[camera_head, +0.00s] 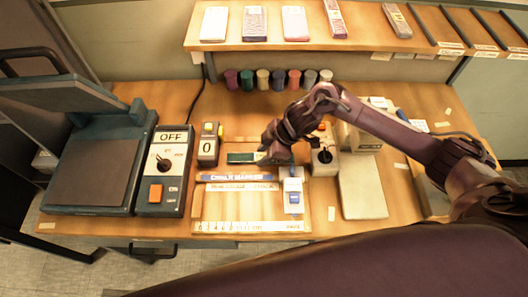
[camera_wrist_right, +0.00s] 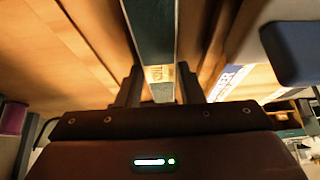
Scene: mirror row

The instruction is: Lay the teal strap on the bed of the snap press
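The teal strap (camera_head: 243,157) is a short dark teal strip near the middle of the bench. My right gripper (camera_head: 270,153) is at its right end. In the right wrist view the strap (camera_wrist_right: 152,35) runs away from between the two fingers (camera_wrist_right: 158,90), which sit close against both its sides. Whether it touches the surface below is unclear. A dark teal press with a raised lid and a flat dark bed (camera_head: 92,168) stands at the left; its panel (camera_head: 163,165) reads OFF. I see no name on it. My left gripper is not in view.
A blue-labelled chalk marker box (camera_head: 235,177) and a ruler (camera_head: 250,227) lie in front of the strap. A switch box reading 0 (camera_head: 208,148) stands between strap and panel. A dial box (camera_head: 325,160) and a pale plate (camera_head: 362,188) are on the right. Several spools (camera_head: 263,79) line the back.

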